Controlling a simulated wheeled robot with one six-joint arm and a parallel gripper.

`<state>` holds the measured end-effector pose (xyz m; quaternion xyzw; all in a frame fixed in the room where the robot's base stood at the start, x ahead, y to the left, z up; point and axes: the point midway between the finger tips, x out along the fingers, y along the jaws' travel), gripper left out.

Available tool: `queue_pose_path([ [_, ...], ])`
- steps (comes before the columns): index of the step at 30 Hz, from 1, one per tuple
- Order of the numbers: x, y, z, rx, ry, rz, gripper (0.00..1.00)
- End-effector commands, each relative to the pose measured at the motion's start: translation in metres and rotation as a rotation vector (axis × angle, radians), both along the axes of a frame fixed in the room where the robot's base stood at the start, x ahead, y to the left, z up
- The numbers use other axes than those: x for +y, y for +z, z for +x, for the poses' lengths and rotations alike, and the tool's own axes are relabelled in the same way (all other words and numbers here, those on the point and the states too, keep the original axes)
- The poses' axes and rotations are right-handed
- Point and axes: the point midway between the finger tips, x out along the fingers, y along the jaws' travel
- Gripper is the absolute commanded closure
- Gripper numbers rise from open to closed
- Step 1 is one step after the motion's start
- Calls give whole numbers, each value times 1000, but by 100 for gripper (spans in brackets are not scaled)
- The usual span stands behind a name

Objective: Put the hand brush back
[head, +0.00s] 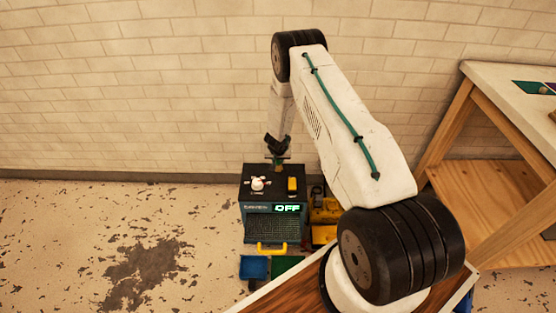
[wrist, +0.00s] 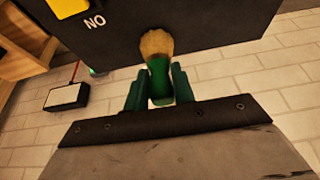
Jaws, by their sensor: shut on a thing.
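My gripper (wrist: 159,82) is shut on the hand brush (wrist: 158,80), with its green handle between the two teal fingers in the wrist view. The brush's tan bristle end points away from my gripper, toward a dark machine face marked "NO" (wrist: 150,22). In the head view my gripper (head: 277,157) is at the back edge of the dark machine (head: 247,205) with the "OFF" display. The brush is mostly hidden or too small to make out there. I cannot tell whether its bristles touch the machine.
A blue bin (head: 253,267) and a green one (head: 287,265) lie in front. Yellow items (head: 324,212) stand right. A wooden bench (head: 490,175) is far right. Floor at left is clear.

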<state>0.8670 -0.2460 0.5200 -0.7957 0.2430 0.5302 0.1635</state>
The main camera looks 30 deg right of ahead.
Motion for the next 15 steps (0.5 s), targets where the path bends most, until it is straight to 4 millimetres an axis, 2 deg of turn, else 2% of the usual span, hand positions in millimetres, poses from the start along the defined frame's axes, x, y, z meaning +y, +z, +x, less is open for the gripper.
queue_pose_path([
  [11,0,-4,0,0,1,0,100],
  [12,0,-4,0,0,1,0,67],
  [14,0,-4,0,0,1,0,53],
  [15,0,-4,0,0,0,0,53],
])
